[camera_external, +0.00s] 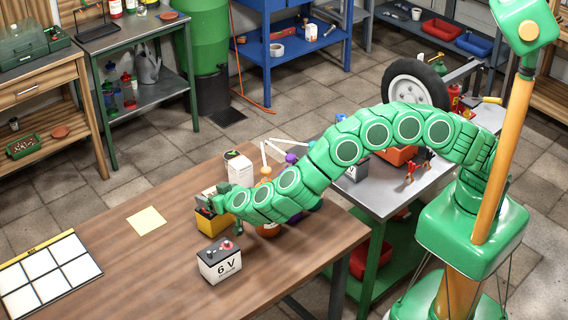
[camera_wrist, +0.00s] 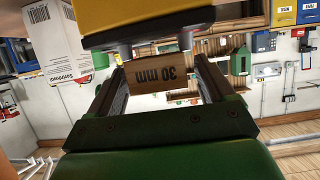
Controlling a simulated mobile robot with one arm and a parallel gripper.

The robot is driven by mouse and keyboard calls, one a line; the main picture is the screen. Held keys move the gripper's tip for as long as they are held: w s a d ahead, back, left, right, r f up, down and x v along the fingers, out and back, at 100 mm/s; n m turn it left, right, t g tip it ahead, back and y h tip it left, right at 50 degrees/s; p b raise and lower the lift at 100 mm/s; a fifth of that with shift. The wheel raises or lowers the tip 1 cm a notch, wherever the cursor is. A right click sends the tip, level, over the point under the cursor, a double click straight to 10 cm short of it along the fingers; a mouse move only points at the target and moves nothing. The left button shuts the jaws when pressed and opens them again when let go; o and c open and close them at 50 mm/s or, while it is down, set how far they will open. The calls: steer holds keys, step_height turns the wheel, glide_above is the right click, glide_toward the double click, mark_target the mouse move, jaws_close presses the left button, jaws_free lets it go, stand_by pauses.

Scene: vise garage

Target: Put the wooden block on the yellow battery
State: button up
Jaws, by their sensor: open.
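The yellow battery (camera_external: 212,223) stands upright on the brown workbench in the external view. In the wrist view, which is upside down, its yellow body (camera_wrist: 140,20) fills the top, with two grey terminals. The wooden block (camera_wrist: 163,80), marked 30 mm, lies across these terminals and appears to touch them. My gripper (camera_external: 211,199) is right over the battery. In the wrist view my gripper (camera_wrist: 160,68) is open, with one finger on each side of the block and small gaps showing. In the external view the block is mostly hidden by the gripper.
A black-and-white 6 V battery (camera_external: 220,262) stands just in front of the yellow one. A white box (camera_external: 240,169) and orange and purple items are close behind, beside my arm. A yellow note (camera_external: 146,221) and a white-panelled tray (camera_external: 48,278) lie left. Bench space between is clear.

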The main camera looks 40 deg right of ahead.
steer(key=shift+r, duration=0.45)
steer(key=v, duration=1.2)
